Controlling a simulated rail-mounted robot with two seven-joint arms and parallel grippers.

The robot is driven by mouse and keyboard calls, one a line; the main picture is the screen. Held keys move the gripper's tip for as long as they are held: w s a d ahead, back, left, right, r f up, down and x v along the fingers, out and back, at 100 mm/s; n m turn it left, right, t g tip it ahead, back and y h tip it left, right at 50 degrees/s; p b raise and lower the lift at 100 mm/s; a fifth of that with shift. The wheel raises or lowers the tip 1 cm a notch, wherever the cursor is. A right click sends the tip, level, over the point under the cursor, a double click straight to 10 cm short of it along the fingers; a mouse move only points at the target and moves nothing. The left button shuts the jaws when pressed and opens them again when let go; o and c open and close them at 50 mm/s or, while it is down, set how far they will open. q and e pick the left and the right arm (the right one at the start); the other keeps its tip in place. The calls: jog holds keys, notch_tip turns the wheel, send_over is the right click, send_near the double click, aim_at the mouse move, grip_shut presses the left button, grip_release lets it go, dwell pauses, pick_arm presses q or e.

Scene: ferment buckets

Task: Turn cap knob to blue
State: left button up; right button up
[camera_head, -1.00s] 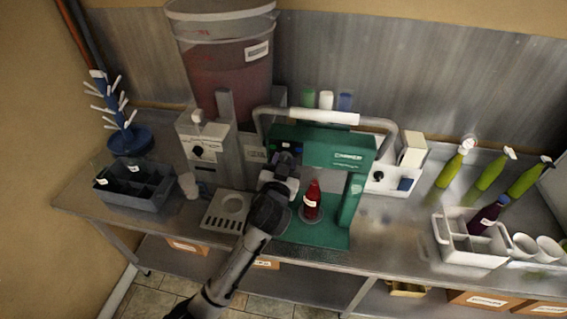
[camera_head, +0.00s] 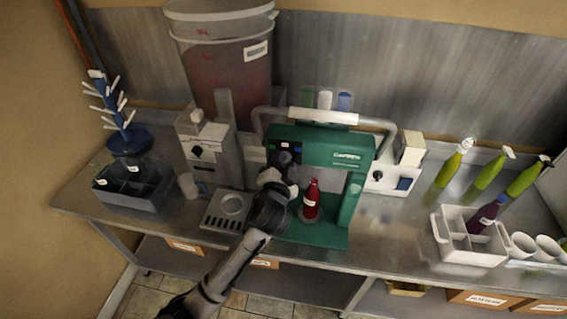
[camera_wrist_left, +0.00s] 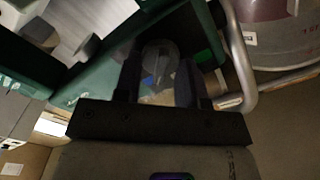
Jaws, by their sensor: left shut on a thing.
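The green capping machine (camera_head: 335,150) stands in the middle of the bench. My left gripper (camera_head: 284,160) is at the front panel on its left part, where small green, white and blue marks show above the fingers. In the left wrist view my left gripper (camera_wrist_left: 160,75) is shut on a round, greyish cap knob (camera_wrist_left: 158,55) that sits between its two dark fingers. A blue patch shows at the knob, and a green mark (camera_wrist_left: 205,56) lies just right of the fingers. Which mark the knob points to is unclear. My right gripper is out of view.
A red bottle (camera_head: 311,200) stands upright on the machine's base, close right of my gripper. A filler with a large bucket (camera_head: 225,75) stands to the left. A bent grey handle (camera_head: 388,130) arches around the machine's top. A white crate (camera_head: 470,255) stands right.

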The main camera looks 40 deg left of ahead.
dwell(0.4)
pick_arm(q)
jog(key=o, duration=0.9)
jog(key=shift+b+v, duration=2.2)
jog(key=shift+v, duration=4.75)
